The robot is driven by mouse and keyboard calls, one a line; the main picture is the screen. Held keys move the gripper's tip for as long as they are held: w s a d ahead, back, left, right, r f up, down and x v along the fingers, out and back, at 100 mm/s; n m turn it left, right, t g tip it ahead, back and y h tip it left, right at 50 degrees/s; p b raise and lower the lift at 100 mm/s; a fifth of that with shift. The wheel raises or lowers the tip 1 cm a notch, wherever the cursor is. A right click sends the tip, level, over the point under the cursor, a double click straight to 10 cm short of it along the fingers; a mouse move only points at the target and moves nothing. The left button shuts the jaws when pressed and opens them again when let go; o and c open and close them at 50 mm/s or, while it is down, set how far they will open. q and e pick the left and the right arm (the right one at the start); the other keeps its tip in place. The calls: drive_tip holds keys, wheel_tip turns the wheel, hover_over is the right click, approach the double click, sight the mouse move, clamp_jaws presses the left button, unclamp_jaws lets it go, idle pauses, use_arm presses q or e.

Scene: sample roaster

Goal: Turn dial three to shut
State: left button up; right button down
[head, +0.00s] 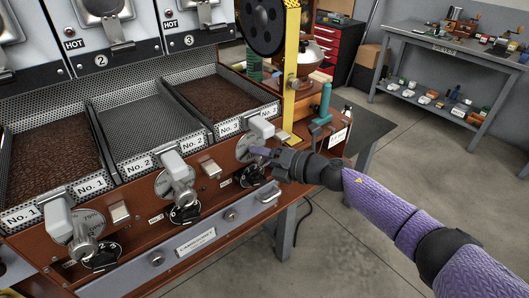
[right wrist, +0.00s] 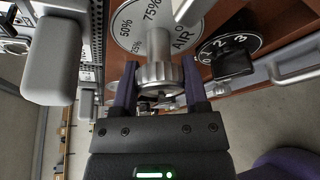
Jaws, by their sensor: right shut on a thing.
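Dial three is the silver ribbed knob (right wrist: 158,74) on a round pale plate (right wrist: 128,26) at the No. 3 station. The plate reads 25%, 50%, 75% and AIR; the rest of its scale is hidden behind the knob and gripper. My right gripper (right wrist: 159,86) is shut on this knob, one purple finger on each side. In the head view my right gripper (head: 264,158) comes in from the right and covers most of the knob. The plate (head: 246,147) shows to its left. I cannot read the dial's setting. My left gripper is not in view.
A grey-white lever handle (right wrist: 50,60) is close left of the gripper in the wrist view. A black numbered dial (right wrist: 232,60) is close on the right. Similar plates, knobs and handles stand at stations one and two. A teal-handled tool (head: 324,102) stands right of the tray.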

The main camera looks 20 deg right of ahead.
drive_tip(key=shift+f, duration=0.1)
idle(0.4)
drive_tip(key=shift+c, duration=0.5)
unclamp_jaws()
drive_tip(key=p+v, duration=0.1)
drive_tip(key=v, duration=0.9)
drive_tip(key=shift+p, duration=0.35)
